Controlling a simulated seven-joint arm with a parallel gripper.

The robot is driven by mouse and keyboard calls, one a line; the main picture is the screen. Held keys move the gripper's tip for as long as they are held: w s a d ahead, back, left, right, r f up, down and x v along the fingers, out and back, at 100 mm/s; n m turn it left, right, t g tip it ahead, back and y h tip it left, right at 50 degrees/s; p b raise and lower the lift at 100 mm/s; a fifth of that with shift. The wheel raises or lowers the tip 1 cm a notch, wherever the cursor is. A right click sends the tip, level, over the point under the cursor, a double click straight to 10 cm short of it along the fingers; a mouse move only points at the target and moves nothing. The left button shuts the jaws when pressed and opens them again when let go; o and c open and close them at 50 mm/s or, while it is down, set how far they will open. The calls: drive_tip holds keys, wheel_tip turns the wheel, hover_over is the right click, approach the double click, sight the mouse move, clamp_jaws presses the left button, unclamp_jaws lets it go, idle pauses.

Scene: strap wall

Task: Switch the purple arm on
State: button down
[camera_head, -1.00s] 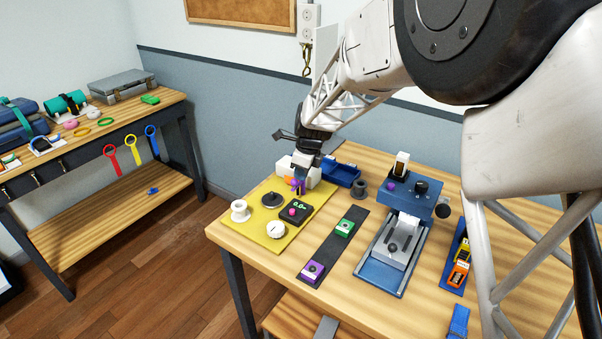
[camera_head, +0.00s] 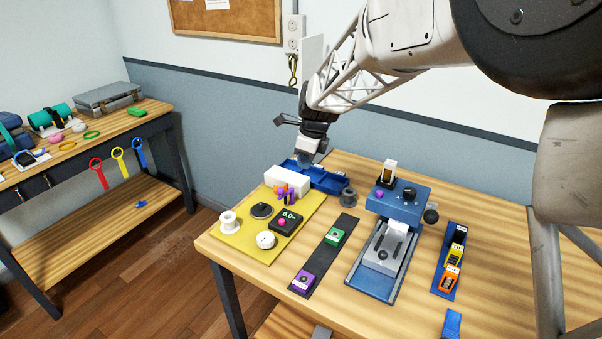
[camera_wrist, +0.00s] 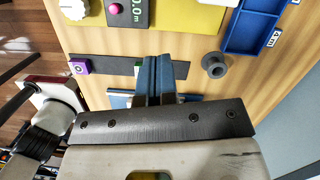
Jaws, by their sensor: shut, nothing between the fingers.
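A purple arm (camera_head: 287,197) with an orange part beside it sits on the front of a white block (camera_head: 288,179) at the back of the yellow board (camera_head: 236,245). Whether it is on or off is too small to tell. My gripper (camera_head: 306,161) is above and behind the white block, near the blue tray, apart from the purple arm. In the wrist view the blue fingers (camera_wrist: 157,80) are together and empty, over the dark strip (camera_wrist: 112,66). The purple arm is out of the wrist view.
The yellow board also carries a white spool (camera_head: 229,221), a white dial (camera_head: 266,240) and a readout box (camera_head: 287,222). A dark strip bears purple (camera_head: 303,281) and green (camera_head: 335,237) blocks. A blue divided tray (camera_head: 325,177), a grey spool (camera_head: 348,197) and a blue machine (camera_head: 400,203) stand nearby.

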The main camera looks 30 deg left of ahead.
drive_tip(key=shift+v, duration=1.75)
drive_tip(key=s+d+r+n+t, duration=0.1)
drive_tip(key=s+d+r+n, duration=0.15)
drive_tip(key=d, duration=0.85)
drive_tip(key=s+d+r+n, duration=0.2)
drive_tip(key=d+r, duration=0.1)
drive_tip(key=d, duration=0.8)
drive_tip(key=s+d+r+n+t, duration=0.1)
drive_tip(key=s+d+r+n, duration=0.15)
drive_tip(key=d, duration=0.85)
drive_tip(key=s+d+f+n+h, duration=0.1)
drive_tip(key=s+d+n, duration=0.3)
drive_tip(key=s+d, duration=0.7)
drive_tip(key=s+d+f+n+t+h, duration=0.1)
drive_tip(key=s+d+n, duration=0.3)
drive_tip(key=s+d, duration=0.8)
drive_tip(key=shift+d+f+h, duration=0.3)
drive_tip(key=shift+d+f, duration=0.3)
drive_tip(key=shift+f, duration=0.3)
